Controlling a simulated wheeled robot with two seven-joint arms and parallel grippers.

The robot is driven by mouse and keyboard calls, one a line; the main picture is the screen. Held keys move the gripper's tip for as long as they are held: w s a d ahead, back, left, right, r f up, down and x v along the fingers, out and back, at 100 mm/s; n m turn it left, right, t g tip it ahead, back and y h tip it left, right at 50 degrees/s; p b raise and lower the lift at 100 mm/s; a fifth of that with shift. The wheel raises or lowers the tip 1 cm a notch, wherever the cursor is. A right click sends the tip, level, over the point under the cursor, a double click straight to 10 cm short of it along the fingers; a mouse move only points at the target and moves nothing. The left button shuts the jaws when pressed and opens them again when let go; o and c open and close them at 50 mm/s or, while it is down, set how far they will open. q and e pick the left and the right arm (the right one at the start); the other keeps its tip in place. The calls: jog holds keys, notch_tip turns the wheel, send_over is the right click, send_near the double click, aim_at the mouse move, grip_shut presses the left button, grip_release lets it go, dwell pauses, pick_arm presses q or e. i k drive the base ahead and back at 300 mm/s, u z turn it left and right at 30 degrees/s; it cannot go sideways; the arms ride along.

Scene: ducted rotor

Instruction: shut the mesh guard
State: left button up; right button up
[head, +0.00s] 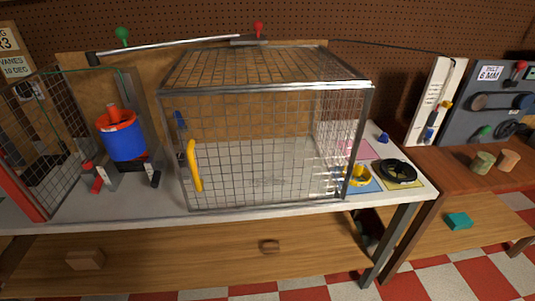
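The mesh guard (270,170) is a box-shaped wire cage with a grey metal frame, in the middle of the white bench top. A yellow upright handle (194,166) is on its front face near the left edge. To its left stands a blue drum with orange trim (124,138) on a dark stand, outside the cage. The inside of the cage looks mostly empty through the mesh; a blue item (180,121) shows behind its left edge. Neither of my grippers is in view.
A red-framed mesh panel (22,165) stands at the far left. A metal rail (170,47) runs above the drum toward the cage. Coloured mats with a black ring (398,171) and a yellow part (358,176) lie right of the cage. A wooden table (475,165) stands further right.

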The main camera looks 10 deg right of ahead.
aim_at(363, 82)
jog(key=u, duration=1.75)
jog(key=k, duration=0.4)
jog(key=z, duration=1.25)
